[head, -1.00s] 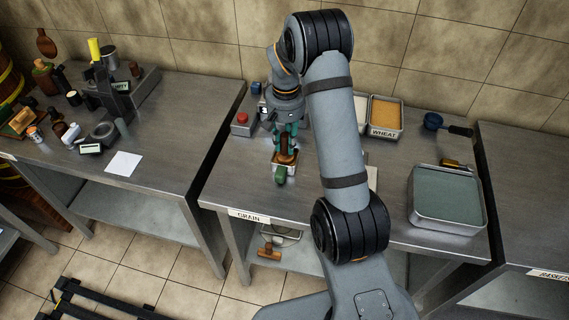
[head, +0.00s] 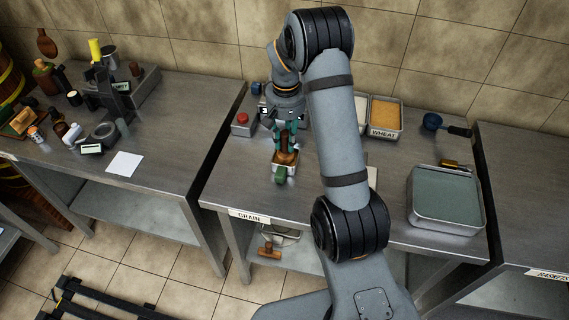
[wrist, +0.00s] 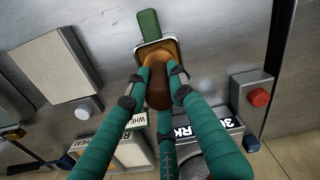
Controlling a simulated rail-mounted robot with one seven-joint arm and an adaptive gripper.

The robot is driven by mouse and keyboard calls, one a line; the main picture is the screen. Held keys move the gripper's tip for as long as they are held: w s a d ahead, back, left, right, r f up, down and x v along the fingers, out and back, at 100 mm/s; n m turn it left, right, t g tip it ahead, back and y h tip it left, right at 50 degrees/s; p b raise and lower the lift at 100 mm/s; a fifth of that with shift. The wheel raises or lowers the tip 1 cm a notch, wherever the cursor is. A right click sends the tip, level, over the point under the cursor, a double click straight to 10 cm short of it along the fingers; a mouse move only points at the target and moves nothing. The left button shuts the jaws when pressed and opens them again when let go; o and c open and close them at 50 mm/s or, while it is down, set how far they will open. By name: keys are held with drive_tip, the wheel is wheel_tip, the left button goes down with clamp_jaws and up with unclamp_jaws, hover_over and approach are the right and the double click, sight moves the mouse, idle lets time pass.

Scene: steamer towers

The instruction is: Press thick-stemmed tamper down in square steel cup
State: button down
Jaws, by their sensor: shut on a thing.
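The square steel cup (head: 283,171) stands on the middle steel table, with its green handle (head: 279,175) toward the table's front edge. The thick-stemmed brown tamper (head: 288,142) stands roughly upright in the cup. My gripper (head: 286,136) is above the cup with its teal fingers shut on the tamper's dark brown stem (wrist: 159,97). The cup's contents under the tamper are hidden.
A red button box (head: 241,123) stands left of the cup. A wheat bin (head: 384,117), a blue scoop (head: 433,121) and a large grey-green tray (head: 447,197) are to the right. Another tamper (head: 269,251) lies on the shelf below.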

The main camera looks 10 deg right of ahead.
sight(285, 133)
drive_tip(key=shift+r, duration=0.15)
drive_tip(key=shift+r+p, duration=2.2)
drive_tip(key=shift+r, duration=0.5)
